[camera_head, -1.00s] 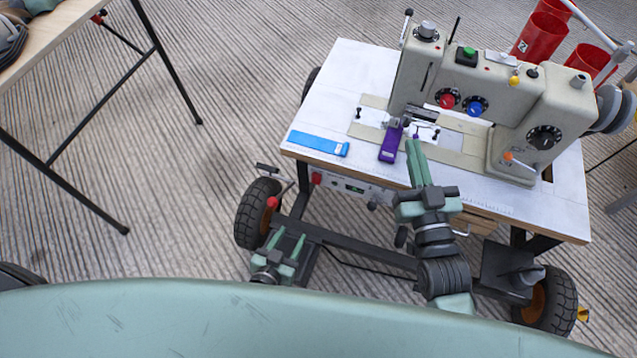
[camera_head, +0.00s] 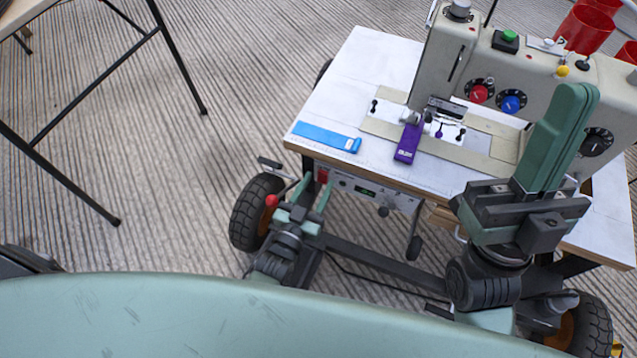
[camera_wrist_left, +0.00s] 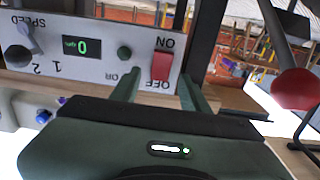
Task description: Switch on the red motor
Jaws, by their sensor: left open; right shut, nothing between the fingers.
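A control panel (camera_head: 372,192) hangs under the front edge of the sewing machine table. Its red rocker switch (camera_head: 322,176) is at the panel's left end. In the left wrist view the red switch (camera_wrist_left: 162,66) sits between ON and OFF labels, beside a display (camera_wrist_left: 81,47) reading 0. My left gripper (camera_head: 301,200) is open just below and in front of the switch; its fingers (camera_wrist_left: 160,85) flank the switch in the wrist view, with nothing between them. Contact cannot be told. My right gripper (camera_head: 576,93) is shut and empty, raised in front of the machine's right side.
The cream sewing machine (camera_head: 505,75) stands on the white table (camera_head: 350,80). A blue strip (camera_head: 327,137) and purple piece (camera_head: 409,142) lie near its front edge. A red-ball lever (camera_head: 271,201) stands close left of my left gripper, above a wheel (camera_head: 256,212).

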